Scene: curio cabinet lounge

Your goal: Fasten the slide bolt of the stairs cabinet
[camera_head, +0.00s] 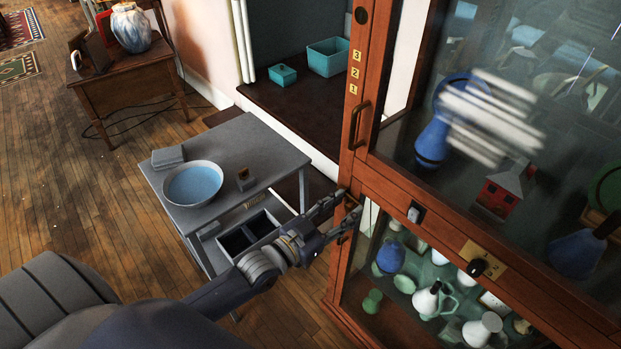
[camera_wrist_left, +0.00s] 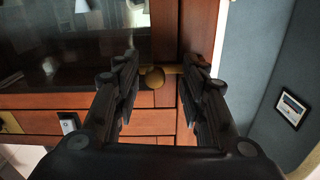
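The cabinet (camera_head: 355,165) is tall, with a reddish wooden frame and glass panes, at the right of the head view. My left gripper (camera_head: 341,210) reaches its left frame post, just below the long door handle (camera_head: 357,125). In the left wrist view my left gripper (camera_wrist_left: 157,75) is open, its two dark fingers spread. The slide bolt's round brass knob (camera_wrist_left: 153,79) shows between the fingertips, with clear room on both sides. A short brass piece beside it runs toward the right finger, which partly hides it. In the head view my gripper covers the bolt. My right gripper is out of view.
A grey side table (camera_head: 245,145) with a blue-lined bowl (camera_head: 193,184) stands left of the cabinet, close to my left arm. A grey latch (camera_head: 415,213) and a black knob on a brass plate (camera_head: 487,265) sit on the cabinet's middle rail.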

